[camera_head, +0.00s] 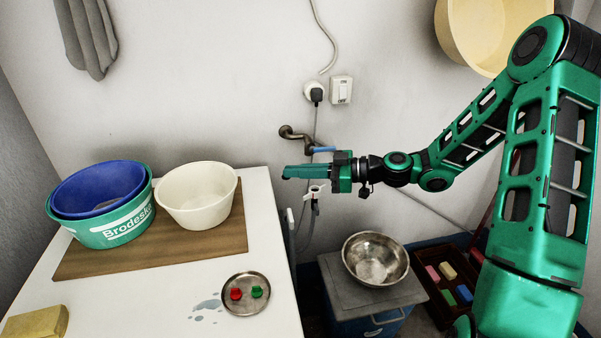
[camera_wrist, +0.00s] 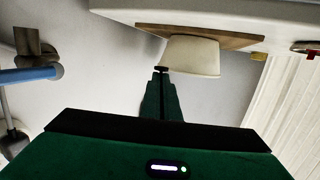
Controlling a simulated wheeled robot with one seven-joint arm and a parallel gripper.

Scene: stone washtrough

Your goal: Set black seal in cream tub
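The cream tub (camera_head: 198,200) stands upright on a brown board on the white worktop, to the right of a stacked pair of basins. It also shows in the wrist view (camera_wrist: 193,58), beyond my fingertips. My gripper (camera_head: 285,173) is in front of the wall tap, to the right of the tub and apart from it. In the wrist view its fingers (camera_wrist: 161,76) are closed together on a small flat black piece, which looks like the black seal (camera_wrist: 161,69). In the head view the seal is too small to make out clearly.
A blue basin (camera_head: 98,187) sits inside a green basin (camera_head: 118,230) left of the tub. A metal dish (camera_head: 246,309) holds a red and a green piece. A yellow block (camera_head: 36,323) lies front left. A steel bowl (camera_head: 375,259) stands lower right. The blue-handled tap (camera_head: 295,135) is near my gripper.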

